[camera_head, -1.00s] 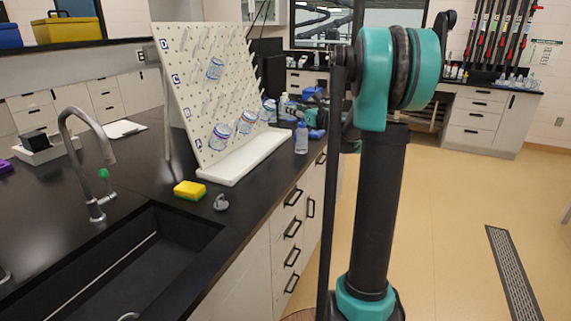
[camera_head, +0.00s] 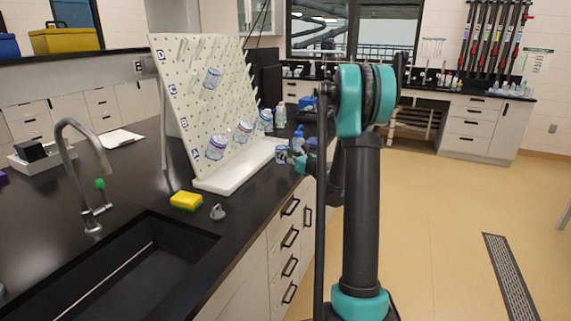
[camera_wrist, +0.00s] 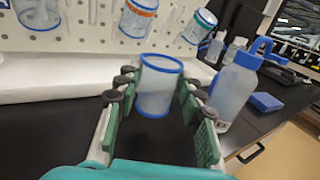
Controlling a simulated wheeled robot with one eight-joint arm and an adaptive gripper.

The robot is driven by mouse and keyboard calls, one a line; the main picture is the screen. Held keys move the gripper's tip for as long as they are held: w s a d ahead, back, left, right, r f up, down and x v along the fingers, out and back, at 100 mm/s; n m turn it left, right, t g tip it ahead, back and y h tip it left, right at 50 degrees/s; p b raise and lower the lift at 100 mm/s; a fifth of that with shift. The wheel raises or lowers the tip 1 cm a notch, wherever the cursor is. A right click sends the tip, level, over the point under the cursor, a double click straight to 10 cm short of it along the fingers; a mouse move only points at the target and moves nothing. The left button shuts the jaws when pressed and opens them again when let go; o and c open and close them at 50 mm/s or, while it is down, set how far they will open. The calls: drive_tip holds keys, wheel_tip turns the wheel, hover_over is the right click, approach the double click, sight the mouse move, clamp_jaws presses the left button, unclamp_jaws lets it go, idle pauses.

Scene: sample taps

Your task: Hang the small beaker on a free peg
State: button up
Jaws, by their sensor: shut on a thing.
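The small beaker (camera_wrist: 159,88), clear with blue rims, stands between the fingers of my gripper (camera_wrist: 160,95) in the wrist view. My gripper is shut on it, just in front of the pegboard's white tray. In the head view the beaker (camera_head: 281,155) shows at the tip of my gripper (camera_head: 290,158), right of the tray. The white pegboard (camera_head: 180,110) leans back on the black counter. Several beakers hang on it, including one high up (camera_head: 212,78) and one with an orange band (camera_wrist: 139,18). Bare pegs (camera_head: 225,60) show in the upper part.
A blue-capped bottle (camera_wrist: 235,88) stands close right of my gripper in the wrist view. The white tray (camera_head: 235,172) runs along the board's foot. A yellow sponge (camera_head: 186,201), a grey object (camera_head: 217,212) and the sink (camera_head: 125,265) lie nearer.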

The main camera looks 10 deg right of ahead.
sight(285, 163)
drive_tip(key=shift+f, duration=2.05)
drive_tip(key=shift+f, duration=0.1)
drive_tip(key=o, duration=1.1)
drive_tip(key=v, duration=1.2)
